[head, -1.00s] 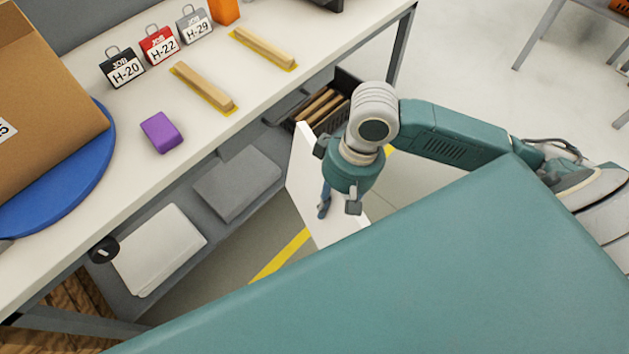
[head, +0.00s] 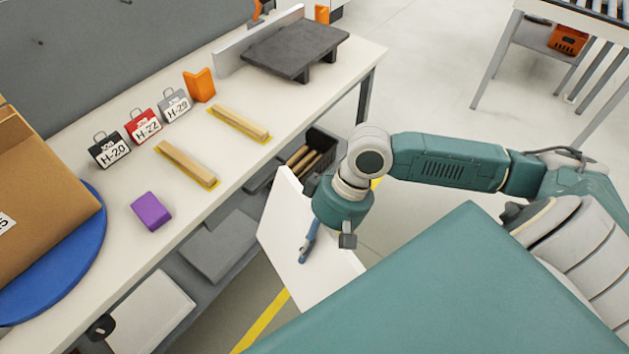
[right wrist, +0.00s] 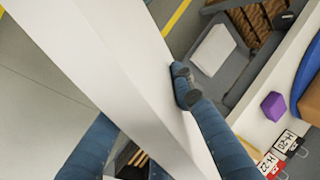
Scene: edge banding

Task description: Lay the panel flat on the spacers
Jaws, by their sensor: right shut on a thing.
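The white panel (head: 292,232) is held tilted off the front edge of the workbench, away from the spacers. My right gripper (head: 306,246) is shut on the panel; in the right wrist view the panel (right wrist: 120,60) runs between its blue fingers (right wrist: 150,140). Two wooden spacer strips lie on yellow marks on the bench, one left (head: 187,164) and one right (head: 240,122). Both are bare. My left gripper is not in view.
On the workbench (head: 120,208) are a purple block (head: 151,211), job tags (head: 142,127), an orange corner piece (head: 200,85), a dark grey platform (head: 296,49) and a cardboard box (head: 40,200) on a blue disc (head: 75,262). A shelf below holds a grey slab (head: 218,245).

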